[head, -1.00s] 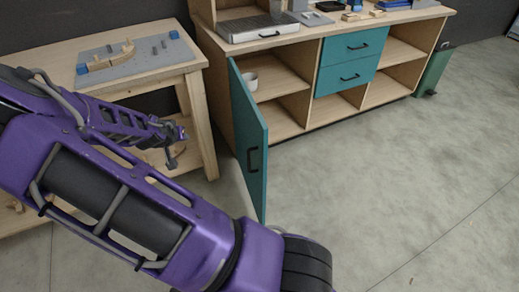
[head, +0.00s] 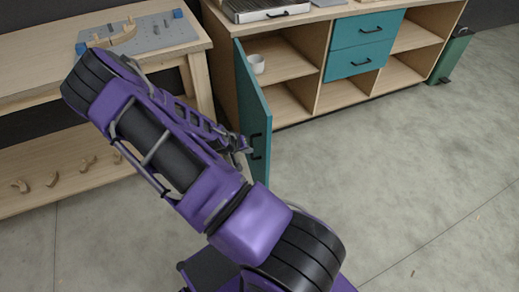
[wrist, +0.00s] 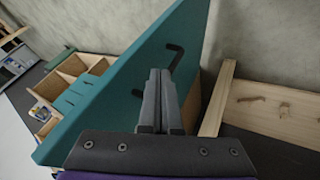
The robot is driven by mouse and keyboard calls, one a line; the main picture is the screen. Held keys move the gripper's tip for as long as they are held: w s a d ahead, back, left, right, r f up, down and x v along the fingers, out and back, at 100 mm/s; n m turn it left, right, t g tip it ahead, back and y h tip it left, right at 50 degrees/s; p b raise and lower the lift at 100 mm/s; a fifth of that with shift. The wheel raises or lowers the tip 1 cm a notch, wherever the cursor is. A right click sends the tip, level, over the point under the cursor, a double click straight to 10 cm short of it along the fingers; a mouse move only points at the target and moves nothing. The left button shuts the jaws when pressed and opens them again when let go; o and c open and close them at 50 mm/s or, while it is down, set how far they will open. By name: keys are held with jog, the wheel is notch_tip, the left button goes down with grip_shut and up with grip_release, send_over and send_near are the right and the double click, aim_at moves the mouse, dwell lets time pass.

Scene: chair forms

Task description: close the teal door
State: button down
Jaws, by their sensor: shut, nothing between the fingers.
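The teal door (head: 254,95) stands wide open at the left end of the wooden cabinet (head: 312,95), swung out toward me. Its black handle (head: 257,146) is on its left-facing side. My gripper (head: 243,152) is just left of the door near the handle, partly hidden behind my purple arm. In the wrist view the teal door (wrist: 120,85) fills the middle and left, with its handle (wrist: 174,58) just beyond the fingertips. My gripper (wrist: 160,75) is shut and empty there, close to the door's face. I cannot tell whether it touches.
A white cup (head: 257,64) sits inside the open compartment. Two teal drawers (head: 360,45) are shut. A wooden workbench (head: 40,52) with a grey board (head: 150,35) stands left of the door. The floor (head: 400,170) to the right is clear.

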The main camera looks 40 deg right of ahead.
aim_at(265, 150)
jog(key=shift+s+d+f, duration=0.15)
jog(key=shift+s+d, duration=0.05)
jog(key=shift+d, duration=0.5)
jog(key=shift+s+d+f, duration=0.15)
jog(key=shift+s+d, duration=0.1)
jog(key=shift+d, duration=0.5)
jog(key=shift+s+d+f, duration=0.15)
jog(key=shift+s+d, duration=0.05)
jog(key=shift+d, duration=0.5)
